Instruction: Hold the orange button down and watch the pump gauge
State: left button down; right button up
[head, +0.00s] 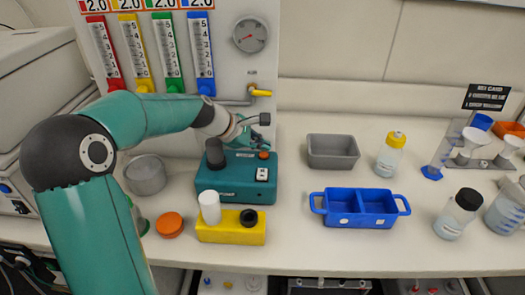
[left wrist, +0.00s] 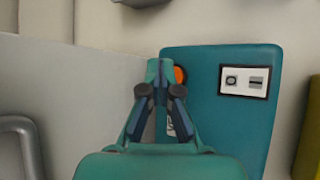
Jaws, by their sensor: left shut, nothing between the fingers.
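The orange button (head: 263,155) is on top of the teal pump box (head: 236,190). In the left wrist view the button (left wrist: 180,75) shows beside my left fingertips, which partly cover it. My left gripper (head: 243,138) is shut and empty, over the box; in the left wrist view its tips (left wrist: 158,70) overlap the box's edge. I cannot tell whether they touch the button. The round pump gauge (head: 249,34) is on the panel behind; its needle is too small to read surely. My right gripper is not in view.
A yellow block (head: 230,234) with a white cylinder stands in front of the box. An orange lid (head: 170,224) and a grey pot (head: 146,176) are left. A grey bin (head: 333,150) and a blue tray (head: 360,222) stand right. Bench is clear between box and bin.

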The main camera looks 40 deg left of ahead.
aim_at(262, 155)
pick_arm(q)
jog(key=shift+r, duration=0.1)
notch_tip(262, 155, up, 5)
jog(key=p, duration=0.4)
jog(key=shift+p, duration=0.4)
dwell(1.1)
